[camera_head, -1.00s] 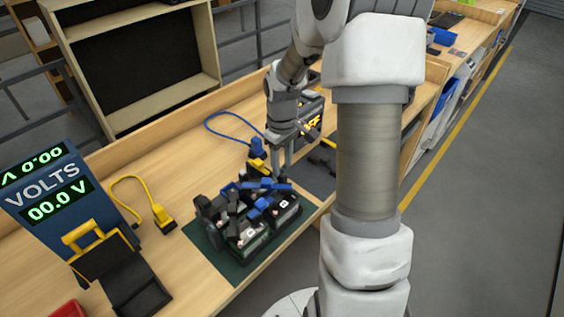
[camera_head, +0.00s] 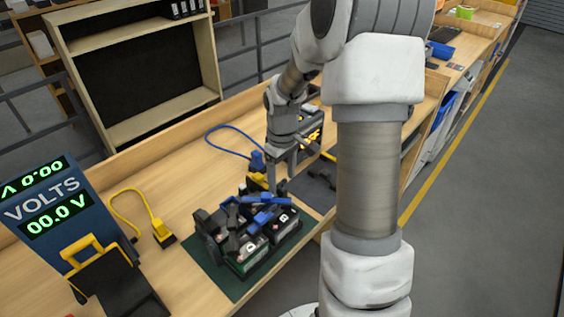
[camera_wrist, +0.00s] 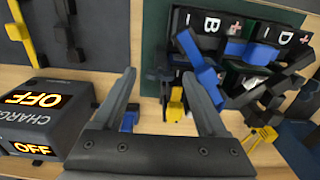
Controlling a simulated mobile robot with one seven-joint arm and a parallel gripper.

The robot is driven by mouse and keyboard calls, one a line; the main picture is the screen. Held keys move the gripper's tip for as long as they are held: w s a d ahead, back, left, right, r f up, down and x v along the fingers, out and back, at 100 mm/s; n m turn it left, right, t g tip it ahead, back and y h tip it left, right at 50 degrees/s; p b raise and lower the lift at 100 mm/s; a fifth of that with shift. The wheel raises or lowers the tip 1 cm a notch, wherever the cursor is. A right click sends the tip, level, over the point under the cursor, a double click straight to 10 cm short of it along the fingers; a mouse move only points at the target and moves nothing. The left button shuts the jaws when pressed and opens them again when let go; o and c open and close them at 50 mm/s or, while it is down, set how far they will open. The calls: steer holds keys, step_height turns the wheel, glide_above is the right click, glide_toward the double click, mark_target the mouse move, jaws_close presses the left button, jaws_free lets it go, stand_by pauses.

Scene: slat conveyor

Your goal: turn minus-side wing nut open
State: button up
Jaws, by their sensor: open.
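My gripper (camera_head: 282,186) is open over the far right side of the battery group, with nothing between its fingers. In the wrist view my gripper (camera_wrist: 168,95) has its two fingers spread, and battery B (camera_wrist: 207,25) lies beyond the right finger. Battery D (camera_wrist: 280,42) sits to the right of B. The batteries (camera_head: 250,257) stand on a green mat (camera_head: 228,284), with black and blue clamp pieces (camera_head: 262,217) across their tops. A plus mark shows beside the letter B and a minus mark on its left. I cannot make out a wing nut.
A blue voltmeter (camera_head: 46,200) reading 00.0 V stands at left. A yellow lead (camera_head: 160,232) and a blue cable (camera_head: 228,127) lie on the bench. A charger (camera_wrist: 40,115) showing OFF sits left in the wrist view.

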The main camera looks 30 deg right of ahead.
mark_target(282, 181)
step_height(282, 181, up, 17)
stand_by(0.4)
steer(key=shift+r, duration=0.15)
